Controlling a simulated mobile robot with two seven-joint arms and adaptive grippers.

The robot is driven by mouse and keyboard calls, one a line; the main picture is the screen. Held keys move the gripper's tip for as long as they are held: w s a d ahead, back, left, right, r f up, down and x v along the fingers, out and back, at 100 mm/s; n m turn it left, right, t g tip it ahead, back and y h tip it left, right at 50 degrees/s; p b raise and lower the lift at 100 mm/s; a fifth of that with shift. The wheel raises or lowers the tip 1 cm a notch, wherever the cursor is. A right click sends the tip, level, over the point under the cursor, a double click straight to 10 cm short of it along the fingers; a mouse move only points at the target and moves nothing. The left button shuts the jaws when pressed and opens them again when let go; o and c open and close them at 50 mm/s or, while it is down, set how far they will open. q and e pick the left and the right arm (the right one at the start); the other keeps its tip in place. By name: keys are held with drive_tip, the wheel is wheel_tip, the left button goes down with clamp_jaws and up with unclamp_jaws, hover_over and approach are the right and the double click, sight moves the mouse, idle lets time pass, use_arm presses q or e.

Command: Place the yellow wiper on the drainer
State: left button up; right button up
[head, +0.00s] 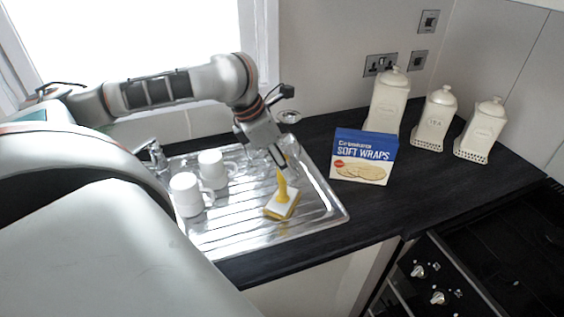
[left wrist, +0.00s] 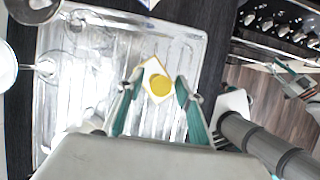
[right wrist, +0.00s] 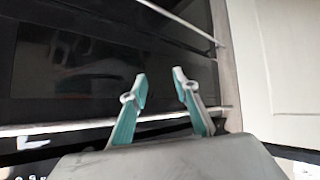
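The yellow wiper (head: 282,204) rests on the ribbed metal drainer (head: 240,238), its white-and-yellow base down and its yellow handle upright. My left gripper (head: 279,163) is just above the handle. In the left wrist view, the wiper (left wrist: 159,84) shows between and beyond the spread fingers of my left gripper (left wrist: 157,88), which looks open and empty. My right gripper (right wrist: 160,82) is open and empty in the right wrist view, in front of a dark oven-like front, away from the drainer.
Two white mugs (head: 185,194) (head: 213,169) stand on the drainer left of the wiper. A soft wraps box (head: 362,158) stands on the dark worktop to the right. White canisters (head: 436,118) stand behind it. A hob (head: 510,235) is at the lower right.

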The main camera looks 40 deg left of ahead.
use_arm(q)
drive_tip(key=shift+r, duration=0.15)
drive_tip(key=v, duration=1.2)
